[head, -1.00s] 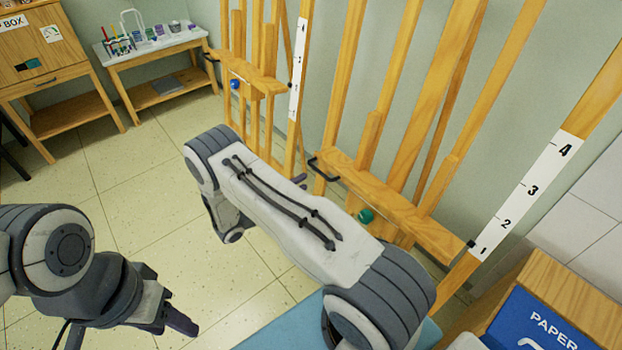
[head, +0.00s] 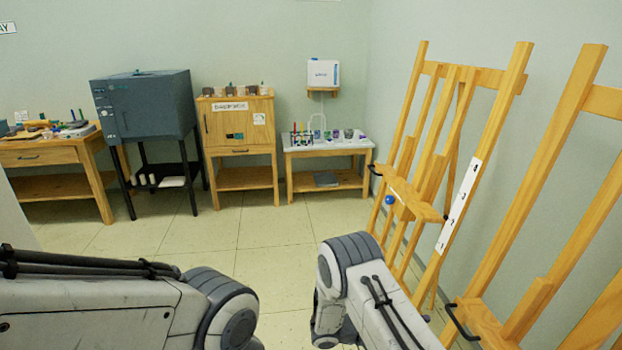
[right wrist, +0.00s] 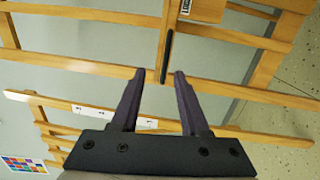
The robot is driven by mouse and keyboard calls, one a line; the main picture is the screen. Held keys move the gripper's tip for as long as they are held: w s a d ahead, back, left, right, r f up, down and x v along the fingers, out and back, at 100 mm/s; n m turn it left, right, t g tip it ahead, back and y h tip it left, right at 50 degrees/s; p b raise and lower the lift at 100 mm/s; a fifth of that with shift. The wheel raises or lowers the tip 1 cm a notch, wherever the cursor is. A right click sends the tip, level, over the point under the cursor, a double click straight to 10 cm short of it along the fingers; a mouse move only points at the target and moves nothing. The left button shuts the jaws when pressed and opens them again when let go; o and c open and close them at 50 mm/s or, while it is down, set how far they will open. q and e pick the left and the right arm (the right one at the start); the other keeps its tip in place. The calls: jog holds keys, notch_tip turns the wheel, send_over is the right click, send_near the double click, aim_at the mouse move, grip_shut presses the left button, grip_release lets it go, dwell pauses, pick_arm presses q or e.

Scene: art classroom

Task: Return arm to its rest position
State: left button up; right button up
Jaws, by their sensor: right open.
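My right arm (head: 375,300) comes in at the bottom middle-right of the head view, bent, with its gripper hidden from that view. In the right wrist view my right gripper (right wrist: 158,75) is open and empty, its two dark fingers apart in front of the wooden easels. My left arm (head: 120,300) lies across the lower left of the head view; its gripper is out of view.
Wooden easels (head: 440,215) with a blue knob (head: 389,200) line the right wall, close to my right arm. A dark kiln (head: 148,105), a wooden cabinet (head: 238,125) and a small white-topped table (head: 328,146) stand at the back. The tiled floor (head: 260,235) between is clear.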

jog(key=s+a+r+n+y+p, duration=0.6)
jog(key=s+a+r+y, duration=1.2)
jog(key=s+a+r, duration=0.6)
notch_tip(320, 180, up, 3)
jog(key=shift+s+a+f+n+p, duration=0.1)
jog(key=shift+s+a+n+p, duration=0.2)
jog(key=shift+s+p, duration=0.7)
jog(key=shift+d, duration=0.1)
